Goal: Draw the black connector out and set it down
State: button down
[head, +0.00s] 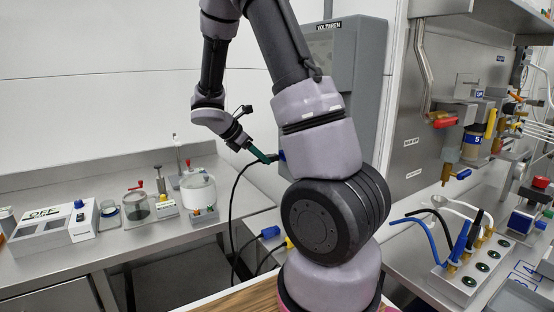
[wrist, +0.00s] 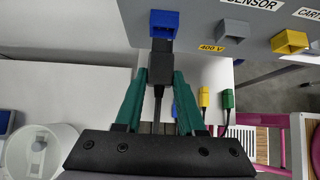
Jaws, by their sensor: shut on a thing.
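The black connector (wrist: 160,70) is between the green fingertips of my gripper (wrist: 163,82) in the wrist view. The fingers are shut on it. Its black cable runs back between the fingers. A narrower dark part of the connector reaches up to the blue socket (wrist: 164,22); I cannot tell how deep it sits inside. In the head view my gripper (head: 264,157) is at the side of the grey cabinet (head: 345,70), beside the blue socket (head: 282,155). The connector itself is hard to make out there, and the black cable (head: 232,205) hangs below.
A grey socket (wrist: 234,32) and a yellow socket (wrist: 289,42) sit right of the blue one. Yellow (wrist: 203,98) and green (wrist: 228,99) connectors lie below. The left steel bench (head: 70,262) carries jars and a white box (head: 84,220); its front strip is clear.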

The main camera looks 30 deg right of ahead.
jog(key=shift+s+a, duration=0.1)
jog(key=shift+a, duration=2.5)
